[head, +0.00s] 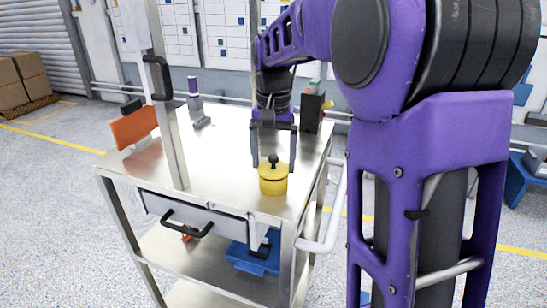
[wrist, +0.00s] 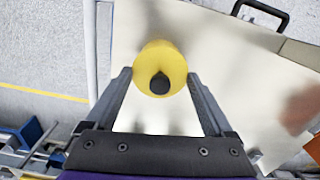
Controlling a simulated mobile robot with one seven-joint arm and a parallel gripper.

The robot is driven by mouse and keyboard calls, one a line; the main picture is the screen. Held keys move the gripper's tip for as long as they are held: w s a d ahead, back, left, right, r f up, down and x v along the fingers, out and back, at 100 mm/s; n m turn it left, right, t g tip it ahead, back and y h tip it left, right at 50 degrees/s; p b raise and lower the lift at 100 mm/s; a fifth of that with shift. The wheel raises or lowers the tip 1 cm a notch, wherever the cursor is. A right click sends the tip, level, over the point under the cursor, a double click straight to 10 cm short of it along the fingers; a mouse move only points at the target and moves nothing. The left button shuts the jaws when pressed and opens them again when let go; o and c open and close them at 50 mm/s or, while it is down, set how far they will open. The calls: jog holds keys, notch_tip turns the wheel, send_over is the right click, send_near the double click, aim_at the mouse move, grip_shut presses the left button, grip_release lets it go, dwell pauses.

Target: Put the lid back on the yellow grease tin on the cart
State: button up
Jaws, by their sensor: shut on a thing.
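The yellow grease tin (head: 272,188) stands upright near the front right corner of the cart top (head: 225,165). Its yellow lid (head: 265,171), with a black knob (head: 273,160), is over the tin's mouth and looks level. I cannot tell whether it is fully seated or slightly above the rim. My gripper (head: 273,168) points down from above, its two fingers on either side of the lid and shut on it. In the wrist view the lid (wrist: 160,58) sits between the fingertips (wrist: 159,77), and it hides most of the tin.
An orange panel (head: 134,128) and a small purple-topped item (head: 194,90) are on the cart's left and back. A dark box (head: 312,108) stands at the back right. A metal post (head: 168,100) rises at the left. The middle of the top is clear.

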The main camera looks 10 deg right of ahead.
dwell(0.8)
jog(key=o, duration=1)
jog(key=shift+o, duration=0.2)
jog(key=shift+p, duration=0.3)
jog(key=shift+r+p, duration=3.2)
jog(key=shift+r, duration=0.3)
grip_shut()
jog(key=shift+f, duration=0.15)
